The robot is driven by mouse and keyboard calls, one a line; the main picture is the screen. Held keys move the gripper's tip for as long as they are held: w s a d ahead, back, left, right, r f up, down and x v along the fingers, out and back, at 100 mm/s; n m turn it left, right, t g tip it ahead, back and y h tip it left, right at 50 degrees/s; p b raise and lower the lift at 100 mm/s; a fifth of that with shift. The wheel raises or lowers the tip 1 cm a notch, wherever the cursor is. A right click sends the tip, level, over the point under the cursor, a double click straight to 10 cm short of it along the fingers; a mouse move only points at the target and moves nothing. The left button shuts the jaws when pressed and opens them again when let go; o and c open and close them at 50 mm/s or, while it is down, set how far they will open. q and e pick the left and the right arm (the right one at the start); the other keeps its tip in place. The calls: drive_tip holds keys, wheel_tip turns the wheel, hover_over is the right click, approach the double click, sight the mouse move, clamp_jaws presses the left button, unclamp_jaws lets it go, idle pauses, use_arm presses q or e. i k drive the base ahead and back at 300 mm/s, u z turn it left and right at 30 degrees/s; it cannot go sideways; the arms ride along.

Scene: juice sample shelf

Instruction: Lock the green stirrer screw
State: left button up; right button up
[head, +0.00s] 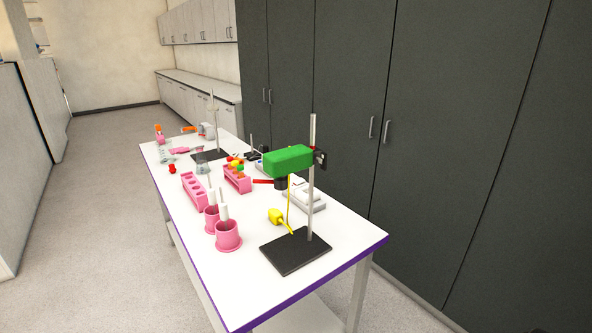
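The green stirrer (287,161) is a bright green block mounted on an upright metal rod (311,205) in the head view. A dark clamp (320,159) joins it to the rod; a screw there is too small to make out clearly. A dark round part (281,183) hangs under the green block, and a thin yellow shaft (290,200) runs down from it. The rod rises from a flat black base (295,251) at the near end of the table. Neither of my grippers shows.
The white table (345,237) has a purple edge. Pink cups (228,236), pink racks (194,191), a yellow tool (276,216) and a white device (307,197) stand or lie around the stand. Dark cabinets (430,120) line the right; open floor (90,240) lies left.

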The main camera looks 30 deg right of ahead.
sight(323, 160)
drive_tip(key=z, duration=2.8)
drive_tip(key=i, duration=3)
drive_tip(key=u, duration=3.85)
